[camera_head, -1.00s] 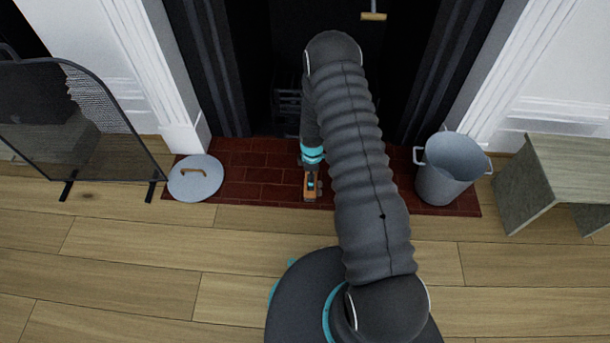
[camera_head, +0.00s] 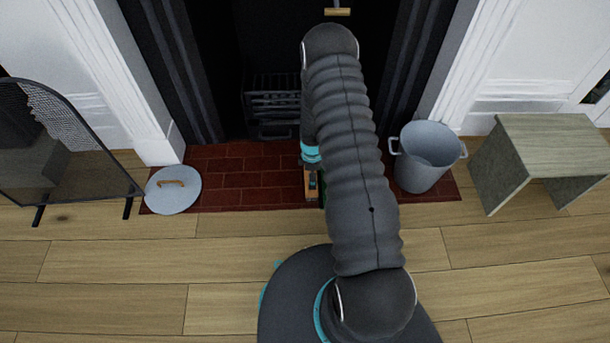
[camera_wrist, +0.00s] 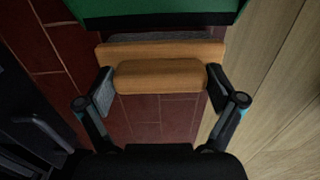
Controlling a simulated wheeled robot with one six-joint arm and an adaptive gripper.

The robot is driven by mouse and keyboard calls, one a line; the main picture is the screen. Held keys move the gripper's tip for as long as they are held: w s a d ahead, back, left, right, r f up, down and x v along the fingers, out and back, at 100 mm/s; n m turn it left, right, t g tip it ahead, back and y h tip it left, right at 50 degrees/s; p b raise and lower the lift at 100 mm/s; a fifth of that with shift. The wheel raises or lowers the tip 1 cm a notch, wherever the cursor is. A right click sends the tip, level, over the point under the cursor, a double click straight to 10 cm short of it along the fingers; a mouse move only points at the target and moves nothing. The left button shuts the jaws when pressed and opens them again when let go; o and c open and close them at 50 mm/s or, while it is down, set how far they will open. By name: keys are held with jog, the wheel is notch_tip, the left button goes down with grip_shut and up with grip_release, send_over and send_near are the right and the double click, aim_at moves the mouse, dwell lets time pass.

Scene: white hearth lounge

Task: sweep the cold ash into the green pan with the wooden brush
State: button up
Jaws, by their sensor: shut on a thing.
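The wooden brush (camera_wrist: 160,76) lies crosswise between my gripper's fingers in the wrist view. My gripper (camera_wrist: 158,90) is shut on its handle. In the head view the brush (camera_head: 310,183) shows as a small orange-brown block below my wrist, low over the front of the red hearth. The green pan (camera_wrist: 155,18) fills the top edge of the wrist view, just beyond the brush. In the head view my arm hides nearly all of it. A thin grey strip shows between brush and pan; I cannot tell whether it is ash or bristles.
The red tile hearth (camera_head: 235,175) fronts a dark fireplace with a grate (camera_head: 273,105). A grey bucket (camera_head: 424,160) stands on its right end, a round lid (camera_head: 172,190) at its left. A mesh screen (camera_head: 75,135) stands left, a small table (camera_head: 550,140) right. The front floor is open.

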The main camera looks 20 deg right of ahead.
jog(key=shift+w+a+r+p, duration=0.15)
jog(key=shift+r+p, duration=0.45)
jog(key=shift+r, duration=0.65)
jog(key=shift+a+r+p, duration=0.25)
jog(key=shift+r+p, duration=0.35)
jog(key=shift+r, duration=0.6)
